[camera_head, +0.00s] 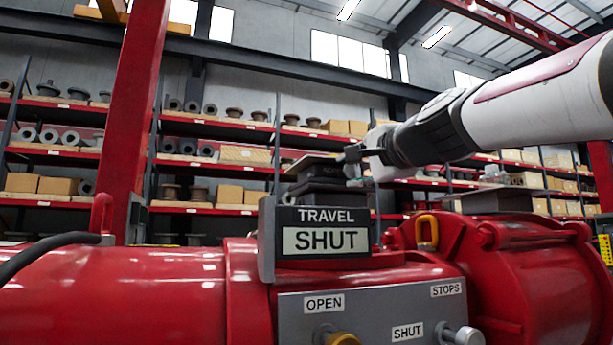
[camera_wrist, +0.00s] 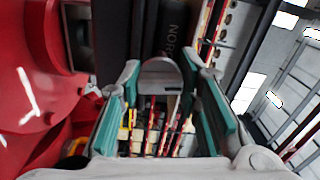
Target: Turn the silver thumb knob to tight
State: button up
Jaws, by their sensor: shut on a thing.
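My gripper (camera_head: 366,158) reaches in from the right, beside the dark block (camera_head: 325,185) above the TRAVEL SHUT sign. In the wrist view its teal-padded fingers (camera_wrist: 160,90) are shut on a silver-grey piece with a rounded edge (camera_wrist: 160,72), which looks like the silver thumb knob. Its far side and stem are hidden, and I cannot read its turn. In the head view my gripper covers that spot. A different silver knob (camera_head: 465,336) sticks out low on the grey panel, beside the SHUT label, well apart from my gripper. A brass knob (camera_head: 342,339) is below the OPEN label.
The red actuator body (camera_head: 140,285) fills the foreground. The TRAVEL SHUT sign (camera_head: 320,230) stands just below and left of my gripper. A red housing (camera_head: 530,280) bulges at the right. A dark part with partly hidden lettering (camera_wrist: 172,30) lies close ahead in the wrist view. Shelves stand behind.

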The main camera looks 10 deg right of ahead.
jog(key=shift+m, duration=0.6)
jog(key=o, duration=1.2)
jog(key=shift+c, duration=0.2)
jog(key=shift+s, duration=0.1)
jog(key=s+d, duration=0.2)
jog(key=s, duration=0.9)
jog(key=shift+s+d, duration=0.2)
jog(key=shift+s, duration=0.05)
